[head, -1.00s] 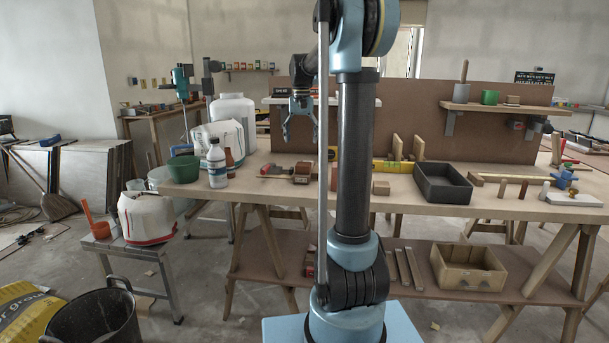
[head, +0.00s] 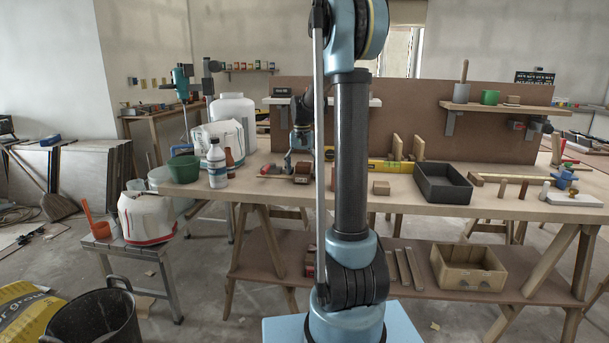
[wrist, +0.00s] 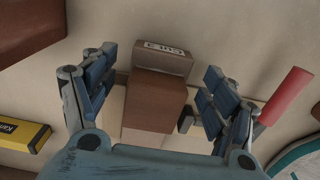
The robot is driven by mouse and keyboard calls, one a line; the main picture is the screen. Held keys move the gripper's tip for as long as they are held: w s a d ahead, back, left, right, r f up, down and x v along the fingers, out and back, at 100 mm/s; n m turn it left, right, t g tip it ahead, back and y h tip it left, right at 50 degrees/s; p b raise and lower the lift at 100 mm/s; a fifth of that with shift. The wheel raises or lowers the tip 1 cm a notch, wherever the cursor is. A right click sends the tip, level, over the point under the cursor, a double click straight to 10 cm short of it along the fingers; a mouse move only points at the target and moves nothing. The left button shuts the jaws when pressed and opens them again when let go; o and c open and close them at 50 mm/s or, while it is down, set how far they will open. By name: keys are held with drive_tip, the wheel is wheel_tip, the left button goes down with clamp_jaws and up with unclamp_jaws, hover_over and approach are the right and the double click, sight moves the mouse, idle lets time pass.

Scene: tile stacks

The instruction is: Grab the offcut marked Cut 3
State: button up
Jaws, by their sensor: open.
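A small brown wooden block with a pale label (wrist: 165,48) lies ahead of my gripper in the wrist view. The label is upside down and seems to read "Cut 3". A redder brown block face (wrist: 155,100) shows nearer the camera; I cannot tell whether it is the same piece. My gripper (wrist: 160,62) is open, with one finger on each side of these blocks and gaps visible. In the head view my gripper (head: 300,157) is low over the workbench at a brown block (head: 302,174), partly hiding it.
In the head view a yellow level (head: 393,167), a small block (head: 381,188) and a dark tray (head: 443,184) stand to the right on the workbench (head: 345,199).

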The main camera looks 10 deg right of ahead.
drive_tip(key=shift+f, duration=1.1)
drive_tip(key=c, duration=1.4)
drive_tip(key=shift+o, duration=0.2)
drive_tip(key=shift+r, duration=0.1)
